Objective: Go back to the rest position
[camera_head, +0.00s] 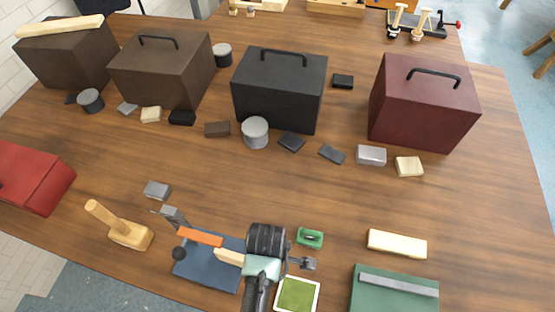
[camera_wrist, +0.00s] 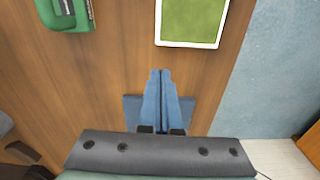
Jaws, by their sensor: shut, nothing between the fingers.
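My gripper (camera_wrist: 160,74) shows in the wrist view with its two blue fingers together at the tips and nothing between them. It is above the wooden table (camera_wrist: 100,90), near the table's edge. A white-rimmed tray with a green surface (camera_wrist: 193,20) lies ahead of the fingertips, apart from them. The tray also shows in the head view (camera_head: 297,294), just right of my arm.
A blue-based device (camera_head: 205,272) stands left of my arm, partly hidden by it. A green tool (camera_head: 310,238) lies to its right. A wooden mallet (camera_head: 122,228) and red box (camera_head: 34,180) are left. Several large boxes (camera_head: 280,90) stand farther back. The middle table is fairly clear.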

